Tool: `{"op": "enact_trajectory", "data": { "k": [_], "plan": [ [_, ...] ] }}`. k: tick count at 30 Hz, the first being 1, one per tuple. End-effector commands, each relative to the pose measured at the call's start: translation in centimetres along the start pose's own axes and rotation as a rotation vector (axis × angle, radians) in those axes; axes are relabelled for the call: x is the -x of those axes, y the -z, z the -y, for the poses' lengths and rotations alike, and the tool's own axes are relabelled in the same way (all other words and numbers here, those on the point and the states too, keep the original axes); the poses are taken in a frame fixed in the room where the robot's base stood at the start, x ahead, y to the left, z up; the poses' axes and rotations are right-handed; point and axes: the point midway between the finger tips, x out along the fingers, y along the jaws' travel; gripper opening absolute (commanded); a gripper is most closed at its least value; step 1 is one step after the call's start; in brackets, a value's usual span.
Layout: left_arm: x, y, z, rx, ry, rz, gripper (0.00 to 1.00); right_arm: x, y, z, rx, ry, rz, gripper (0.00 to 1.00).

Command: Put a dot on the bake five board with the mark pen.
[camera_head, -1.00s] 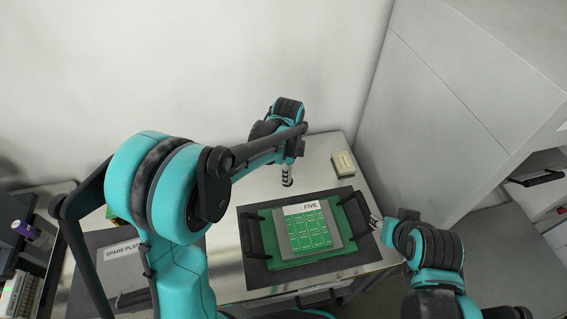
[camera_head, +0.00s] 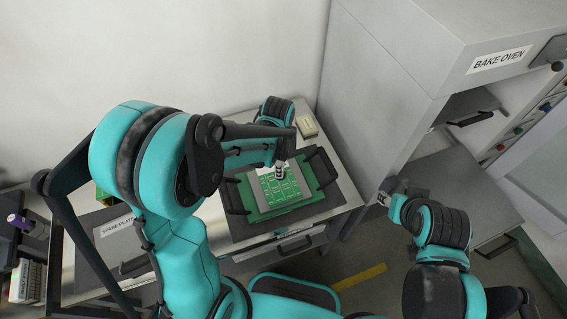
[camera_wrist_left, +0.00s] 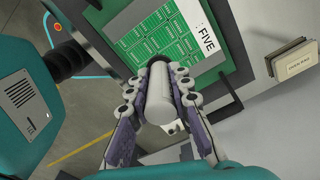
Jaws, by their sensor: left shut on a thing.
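The bake five board, green with rows of pale-lined cells (camera_head: 290,187), lies on a dark tray on the metal bench; its white FIVE label (camera_wrist_left: 206,38) shows in the left wrist view. My left gripper (camera_head: 279,166) is over the board's far part. It is shut on the mark pen, a white cylinder (camera_wrist_left: 159,102) held between the fingers in the left wrist view. The pen's tip is hidden there, and I cannot tell whether it touches the board. My right gripper (camera_head: 386,197) is off the bench's right side; its jaws are too small to read.
Black handles flank the board, one at its right (camera_head: 322,167). A small cream box (camera_head: 306,125) sits behind it on the bench. The bake oven (camera_head: 440,60) stands to the right with an open front. The spare plate label (camera_head: 117,226) is at the left.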

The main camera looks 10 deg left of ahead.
Motion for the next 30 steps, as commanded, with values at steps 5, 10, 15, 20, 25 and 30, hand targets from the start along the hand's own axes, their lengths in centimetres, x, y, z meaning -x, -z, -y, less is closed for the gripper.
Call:
{"op": "enact_trajectory", "data": {
  "k": [5,10,15,20,25,30],
  "plan": [
    [-1.6,0.0,0.0,0.000,0.000,0.000,0.00,-1.1,-0.8,0.0,0.000,0.000,0.000,0.40],
    [-3.5,0.0,0.0,-0.001,0.000,0.000,0.00,-2.2,-1.6,0.0,0.000,0.000,0.000,0.40],
    [-5.2,0.0,0.0,-0.001,0.000,0.000,0.00,-3.3,-2.3,0.0,0.000,0.000,0.000,0.40],
    [-5.8,0.0,0.0,-0.001,0.000,0.000,0.00,-3.6,-2.6,0.0,0.000,0.000,0.000,0.40],
    [-5.8,0.0,0.0,-0.001,0.000,0.000,0.00,-3.5,-2.5,0.0,0.000,0.000,0.000,0.40],
    [-5.7,0.0,0.0,-0.001,0.000,0.000,0.00,-3.5,-2.5,0.0,0.000,0.000,0.000,0.40]
  ]
}}
